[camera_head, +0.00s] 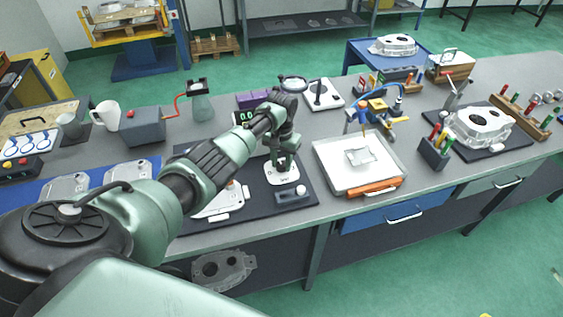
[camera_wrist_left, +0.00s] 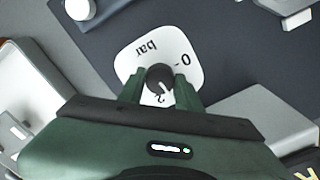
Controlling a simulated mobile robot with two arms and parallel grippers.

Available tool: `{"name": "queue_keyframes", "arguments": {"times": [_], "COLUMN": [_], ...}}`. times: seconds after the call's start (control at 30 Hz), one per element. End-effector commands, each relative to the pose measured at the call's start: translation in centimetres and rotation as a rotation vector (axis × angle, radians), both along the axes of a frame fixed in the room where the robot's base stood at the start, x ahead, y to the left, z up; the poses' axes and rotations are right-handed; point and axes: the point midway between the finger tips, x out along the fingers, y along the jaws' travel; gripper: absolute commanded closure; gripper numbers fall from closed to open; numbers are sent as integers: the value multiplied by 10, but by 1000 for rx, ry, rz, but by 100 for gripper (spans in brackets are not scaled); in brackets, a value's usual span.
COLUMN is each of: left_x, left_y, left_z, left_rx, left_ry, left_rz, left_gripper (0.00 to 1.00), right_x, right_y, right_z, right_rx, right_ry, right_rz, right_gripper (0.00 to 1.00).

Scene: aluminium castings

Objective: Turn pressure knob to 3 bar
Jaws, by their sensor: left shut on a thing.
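The pressure knob (camera_wrist_left: 158,77) is small, round and black with a white pointer mark. It stands on a white dial plate (camera_wrist_left: 139,52) printed with "0", "bar" and a "2". The pointer mark lies on the side of the knob near the "2"; other numbers are hidden by my gripper. My left gripper (camera_wrist_left: 160,86) is shut on the knob, one green finger on each side. In the head view the left gripper (camera_head: 283,161) reaches down onto the dial plate (camera_head: 281,178), and the knob is hidden. My right gripper is not in view.
The dial plate lies on a dark mat (camera_head: 260,203). A grey block with a white button (camera_head: 292,195) is just in front. A green digital display (camera_head: 243,117) stands behind my arm. A white tray (camera_head: 330,165) is to the right.

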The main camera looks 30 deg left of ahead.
Motion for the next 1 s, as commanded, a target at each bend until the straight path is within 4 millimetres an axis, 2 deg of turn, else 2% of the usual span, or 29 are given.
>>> {"name": "queue_keyframes", "arguments": {"times": [1.0], "left_x": [0], "left_y": [0], "left_z": [-1], "left_rx": [-2], "left_ry": [0], "left_rz": [-964], "left_gripper": [100], "right_x": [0], "right_y": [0], "right_z": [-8], "right_rx": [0], "right_ry": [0], "right_rz": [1], "right_gripper": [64]}}
